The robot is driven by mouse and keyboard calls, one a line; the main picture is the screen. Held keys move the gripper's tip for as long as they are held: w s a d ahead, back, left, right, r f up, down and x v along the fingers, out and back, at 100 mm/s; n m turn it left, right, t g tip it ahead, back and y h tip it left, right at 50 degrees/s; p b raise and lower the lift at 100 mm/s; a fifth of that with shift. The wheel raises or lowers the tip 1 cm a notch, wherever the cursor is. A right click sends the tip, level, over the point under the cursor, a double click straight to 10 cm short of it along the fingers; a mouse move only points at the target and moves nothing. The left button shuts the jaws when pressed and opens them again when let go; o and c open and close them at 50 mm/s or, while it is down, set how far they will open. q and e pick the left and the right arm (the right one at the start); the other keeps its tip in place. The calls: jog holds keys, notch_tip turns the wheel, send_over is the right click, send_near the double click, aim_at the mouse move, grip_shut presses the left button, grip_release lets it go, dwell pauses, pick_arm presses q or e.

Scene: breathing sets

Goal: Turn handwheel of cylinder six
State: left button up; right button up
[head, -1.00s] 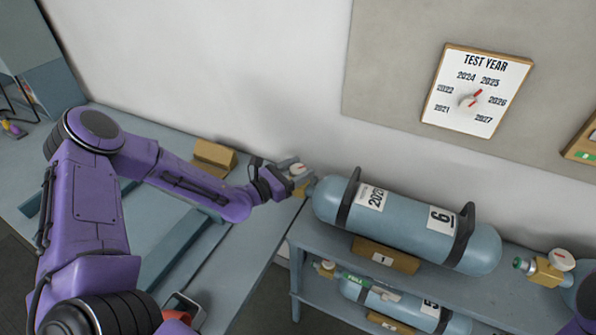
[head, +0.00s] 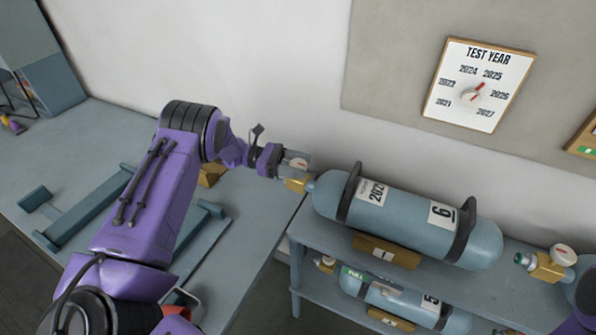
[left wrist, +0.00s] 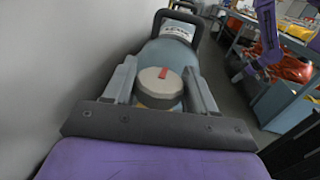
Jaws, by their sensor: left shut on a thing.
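Cylinder six (head: 405,215) is a blue-grey cylinder lying on the upper shelf of a rack, with black handles and a label reading 6. Its valve end points left. The handwheel (left wrist: 160,86) is a pale round knob with a red mark, on a brass valve (head: 297,185). My left gripper (head: 297,160) is at this valve end. In the left wrist view, its fingers (left wrist: 160,90) stand on both sides of the handwheel, shut on it. The cylinder (left wrist: 166,55) extends ahead beyond it. My right gripper is not in view.
Cylinder five (head: 400,302) lies on the shelf below. Another valve with a pale knob (head: 550,264) is at the right. A test year dial board (head: 478,88) hangs on the wall. A bench (head: 90,140) with a blue-grey frame (head: 90,215) is at the left.

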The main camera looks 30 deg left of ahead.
pick_arm(q)
jog(key=m+g+b, duration=0.1)
jog(key=g+b, duration=0.1)
jog(key=shift+f+m+g+h, duration=0.25)
jog(key=shift+m+g+h, duration=0.05)
jog(key=shift+m+g, duration=0.1)
jog(key=shift+r+m+g+b, duration=0.15)
jog(key=shift+m+g+b, duration=0.4)
jog(key=shift+g, duration=0.15)
jog(key=shift+r, duration=0.1)
jog(key=o, duration=1)
jog(key=shift+c, duration=0.2)
